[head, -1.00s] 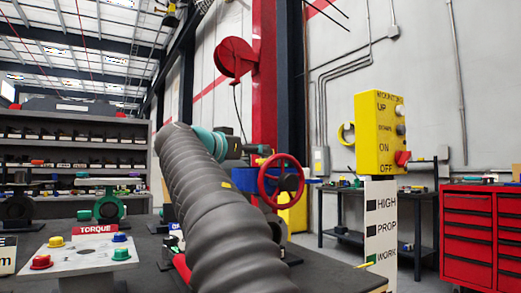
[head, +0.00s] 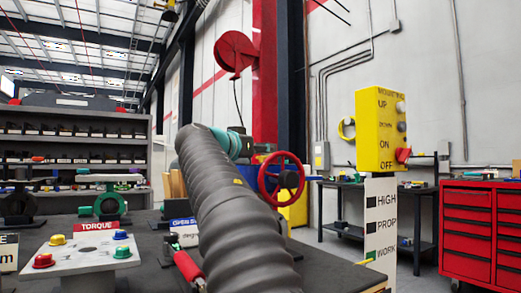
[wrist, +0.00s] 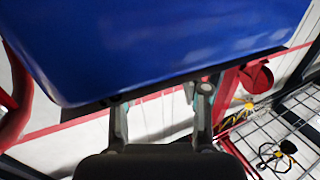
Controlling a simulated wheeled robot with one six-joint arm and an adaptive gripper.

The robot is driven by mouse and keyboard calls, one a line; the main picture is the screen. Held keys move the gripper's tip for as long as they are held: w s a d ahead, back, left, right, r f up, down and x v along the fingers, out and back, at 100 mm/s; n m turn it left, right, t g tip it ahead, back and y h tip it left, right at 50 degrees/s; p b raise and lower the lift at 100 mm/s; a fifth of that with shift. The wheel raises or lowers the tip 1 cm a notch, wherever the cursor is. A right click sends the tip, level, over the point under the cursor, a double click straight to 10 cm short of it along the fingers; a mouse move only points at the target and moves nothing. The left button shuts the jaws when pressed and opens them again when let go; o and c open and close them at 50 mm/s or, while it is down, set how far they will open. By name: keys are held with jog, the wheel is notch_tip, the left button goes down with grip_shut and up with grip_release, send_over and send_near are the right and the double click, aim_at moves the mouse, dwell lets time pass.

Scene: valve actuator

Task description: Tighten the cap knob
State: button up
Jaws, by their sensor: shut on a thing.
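The blue actuator body (wrist: 160,45) fills the top of the wrist view. My gripper (wrist: 161,97) reaches up to its lower edge, with one finger on the left and one on the right. The fingertips go out of sight behind the blue body. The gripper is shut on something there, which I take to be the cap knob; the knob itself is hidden. In the head view, part of the blue body (head: 263,159) shows behind my grey arm, beside a red handwheel (head: 281,177).
A yellow button panel (head: 376,130) stands on a white labelled post (head: 380,215) at the right. A grey plate with coloured knobs (head: 78,262) and a green valve (head: 109,204) are at the left. A red-handled tool (head: 187,266) lies close to my arm.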

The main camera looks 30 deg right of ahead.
jog(key=shift+w+r+m+g+h+p, duration=0.15)
jog(key=shift+m+g+p, duration=0.3)
jog(key=shift+g, duration=0.25)
jog(key=shift+w+f+m+g+h+p, duration=0.15)
jog(key=shift+m+g+p, duration=0.25)
jog(key=shift+g, duration=0.3)
jog(key=shift+w+r+m+g, duration=0.15)
jog(key=shift+m+g, duration=1.1)
jog(key=shift+g, duration=0.95)
jog(key=o, duration=1.1)
jog(key=shift+o, duration=0.2)
jog(key=shift+a, duration=0.1)
jog(key=a, duration=1.2)
jog(key=shift+w, duration=0.25)
jog(key=shift+d+f, duration=0.1)
jog(key=shift+f, duration=0.1)
